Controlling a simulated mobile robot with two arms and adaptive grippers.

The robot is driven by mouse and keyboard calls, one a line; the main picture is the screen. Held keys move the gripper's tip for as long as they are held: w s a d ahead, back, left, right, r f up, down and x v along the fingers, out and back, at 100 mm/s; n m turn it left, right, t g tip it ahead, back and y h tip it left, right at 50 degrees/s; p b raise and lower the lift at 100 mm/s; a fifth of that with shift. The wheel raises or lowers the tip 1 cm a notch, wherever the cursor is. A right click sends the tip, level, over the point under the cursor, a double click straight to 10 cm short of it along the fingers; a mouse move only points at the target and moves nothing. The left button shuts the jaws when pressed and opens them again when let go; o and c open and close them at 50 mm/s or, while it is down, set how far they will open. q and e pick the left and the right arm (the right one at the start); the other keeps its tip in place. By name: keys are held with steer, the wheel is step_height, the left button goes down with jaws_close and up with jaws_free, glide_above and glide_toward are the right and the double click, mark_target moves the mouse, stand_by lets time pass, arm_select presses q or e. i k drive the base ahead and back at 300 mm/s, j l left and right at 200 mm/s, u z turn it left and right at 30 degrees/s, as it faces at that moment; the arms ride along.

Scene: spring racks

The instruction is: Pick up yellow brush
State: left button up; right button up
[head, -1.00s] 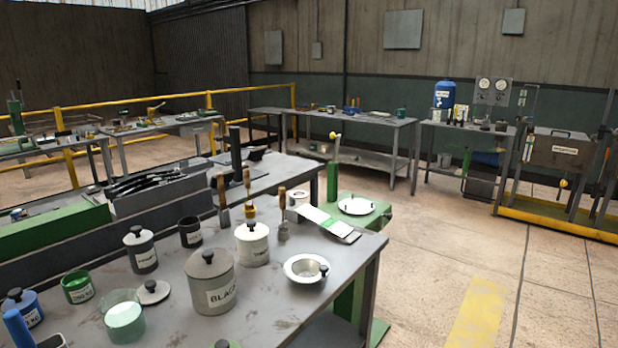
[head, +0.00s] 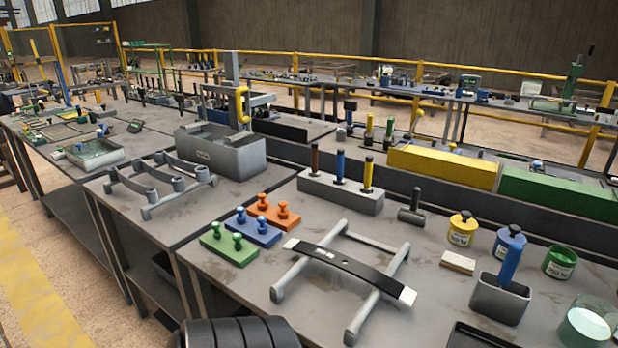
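A yellow-handled tool (head: 367,176), likely the yellow brush, stands upright in the right end of a long grey block (head: 345,200) on the near bench. A blue-handled tool (head: 340,167) stands in the middle of the block and a brown-handled one (head: 315,161) at its left end. Their lower ends are hidden in the block, so I cannot see any bristles. Neither of my grippers is in view.
A black leaf spring lies across a grey rack (head: 292,272) at the bench front. Coloured knobbed blocks (head: 241,228) sit left of it. A hammer-like tool (head: 411,207), paint cans (head: 462,228) and a grey cup (head: 499,299) with a blue handle stand to the right.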

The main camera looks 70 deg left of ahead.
mark_target(369, 160)
steer(key=u, duration=1.9)
